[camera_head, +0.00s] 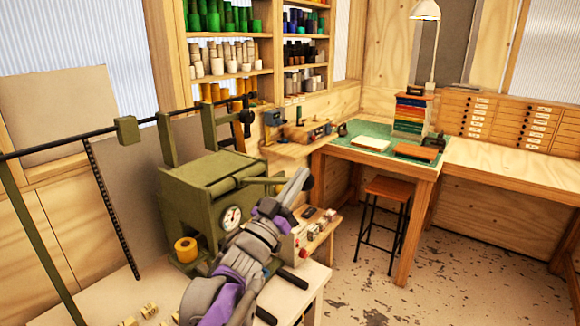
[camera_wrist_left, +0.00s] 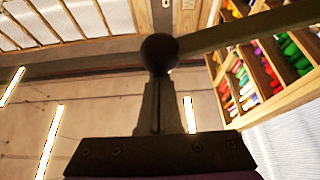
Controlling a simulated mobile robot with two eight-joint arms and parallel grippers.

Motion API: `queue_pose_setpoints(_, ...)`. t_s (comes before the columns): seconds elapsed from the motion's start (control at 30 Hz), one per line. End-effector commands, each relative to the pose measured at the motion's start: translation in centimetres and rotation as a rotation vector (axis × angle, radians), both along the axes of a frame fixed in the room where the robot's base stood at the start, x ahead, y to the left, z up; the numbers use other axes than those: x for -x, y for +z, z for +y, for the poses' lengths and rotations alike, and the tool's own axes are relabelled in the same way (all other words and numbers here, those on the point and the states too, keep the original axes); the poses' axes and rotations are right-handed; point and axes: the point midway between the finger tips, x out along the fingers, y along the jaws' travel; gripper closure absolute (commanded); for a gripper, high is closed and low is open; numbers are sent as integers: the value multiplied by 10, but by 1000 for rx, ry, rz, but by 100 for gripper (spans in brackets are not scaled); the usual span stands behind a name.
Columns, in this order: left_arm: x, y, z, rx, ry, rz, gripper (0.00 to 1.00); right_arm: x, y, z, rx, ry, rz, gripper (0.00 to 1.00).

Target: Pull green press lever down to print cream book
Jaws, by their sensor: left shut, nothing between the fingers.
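The green press (camera_head: 205,195) with a round dial stands on the bench at left centre. Its green lever (camera_head: 262,181) sticks out to the right, and a dark ball knob (camera_head: 308,183) shows at the fingertips. My left gripper (camera_head: 299,178) is shut and empty, its fingers reaching up beside the knob. In the left wrist view the knob (camera_wrist_left: 159,53) is right at the tips of the closed fingers, and the lever bar (camera_wrist_left: 240,30) runs off to the upper right. I cannot tell if they touch. A cream book (camera_head: 371,143) lies flat on the green mat. My right gripper is out of view.
A yellow roll (camera_head: 186,250) sits at the press's front left. A brown book (camera_head: 415,152) and a stack of coloured boxes (camera_head: 409,115) are on the corner table. A stool (camera_head: 387,188) stands before it. The floor at right is clear.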

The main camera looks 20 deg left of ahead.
Motion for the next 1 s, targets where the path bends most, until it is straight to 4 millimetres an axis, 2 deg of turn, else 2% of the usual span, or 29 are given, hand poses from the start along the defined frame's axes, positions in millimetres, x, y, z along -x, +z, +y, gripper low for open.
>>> queue_pose_setpoints(0.1,1,-13,-3,-46,2,-13,100,1,-6,0,0,0,3,100)
queue_pose_setpoints(0.3,2,-22,-6,-91,2,-30,100,2,-10,0,0,0,4,100)
queue_pose_setpoints(1.0,2,-27,-7,-106,3,-28,100,2,-11,0,0,0,5,100)
